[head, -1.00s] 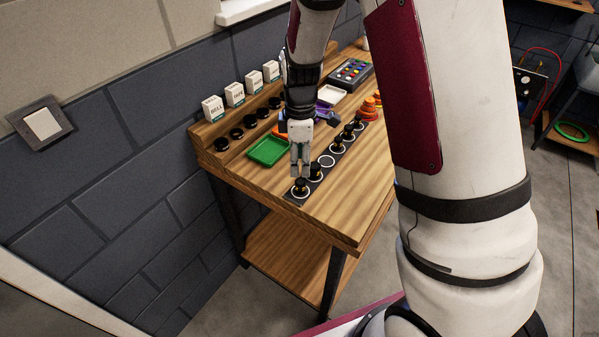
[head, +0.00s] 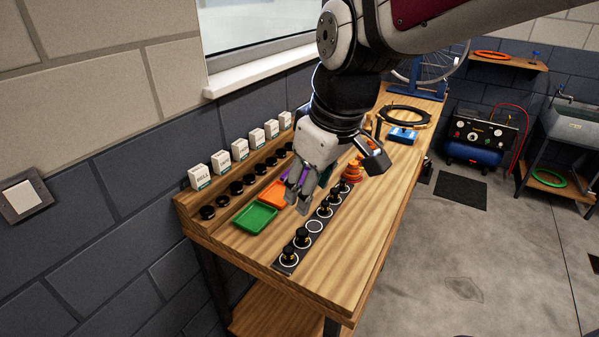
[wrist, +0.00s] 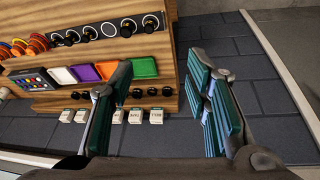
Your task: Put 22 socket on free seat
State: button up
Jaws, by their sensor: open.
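A dark rail (head: 278,266) on the bench holds several black sockets on ringed seats. Two sockets, the nearest (head: 289,257) and its neighbour (head: 302,238), stand at the near end. Beyond them is a free seat (head: 315,226), an empty white ring. More sockets (head: 324,209) stand farther along. The free seat (wrist: 109,30) also shows in the wrist view. No size mark is readable, so I cannot tell which socket is the 22. My gripper (head: 298,196) is open and empty, above the bench around the trays and rail. In the wrist view its fingers (wrist: 160,78) are spread apart.
Green (head: 255,218) and orange (head: 273,194) trays lie left of the rail. Black knobs (head: 222,200) and white labelled boxes (head: 201,177) line the back ledge. A stack of orange rings (head: 354,170) stands at the rail's far end. The bench's right front is clear.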

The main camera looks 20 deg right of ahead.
jog(key=s+r+m+t, duration=0.2)
jog(key=s+m, duration=0.3)
jog(key=s, duration=0.4)
jog(key=shift+s+d+r+h, duration=0.2)
jog(key=shift+s+r+h, duration=0.1)
jog(key=shift+r, duration=0.4)
jog(key=shift+w, duration=0.1)
